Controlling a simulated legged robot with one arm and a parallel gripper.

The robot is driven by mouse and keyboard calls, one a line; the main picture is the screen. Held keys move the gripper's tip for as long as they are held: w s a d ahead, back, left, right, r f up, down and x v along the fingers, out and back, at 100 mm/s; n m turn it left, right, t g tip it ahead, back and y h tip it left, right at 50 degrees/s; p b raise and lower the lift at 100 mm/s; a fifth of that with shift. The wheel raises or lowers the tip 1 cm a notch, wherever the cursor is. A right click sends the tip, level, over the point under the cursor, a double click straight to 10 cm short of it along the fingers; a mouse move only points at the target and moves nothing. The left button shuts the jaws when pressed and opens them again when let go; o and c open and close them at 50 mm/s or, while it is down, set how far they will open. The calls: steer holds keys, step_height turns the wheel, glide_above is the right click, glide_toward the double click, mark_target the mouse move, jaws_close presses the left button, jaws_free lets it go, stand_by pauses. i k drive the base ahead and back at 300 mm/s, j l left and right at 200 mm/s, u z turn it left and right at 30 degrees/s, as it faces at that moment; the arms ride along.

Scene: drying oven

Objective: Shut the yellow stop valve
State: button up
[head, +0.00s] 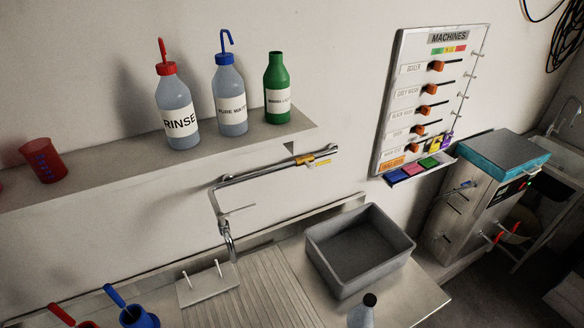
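A small yellow valve handle (318,158) sits on the metal pipe (265,173) on the wall, below the shelf's right end. The handle seems to lie roughly along the pipe, but it is too small to be sure of its exact angle. A faucet (226,232) hangs below the pipe's left end. My gripper is not in view.
A shelf (100,185) with several bottles and a red cup (43,160) juts out above the pipe. Below is a counter with a grey basin (361,250). A machines board (430,95) and a teal-topped machine (500,155) stand to the right.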

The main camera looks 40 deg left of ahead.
mark_target(319, 164)
steer(key=u, duration=1.9)
steer(key=l+u, duration=0.25)
steer(key=l, duration=0.25)
steer(key=k, duration=0.05)
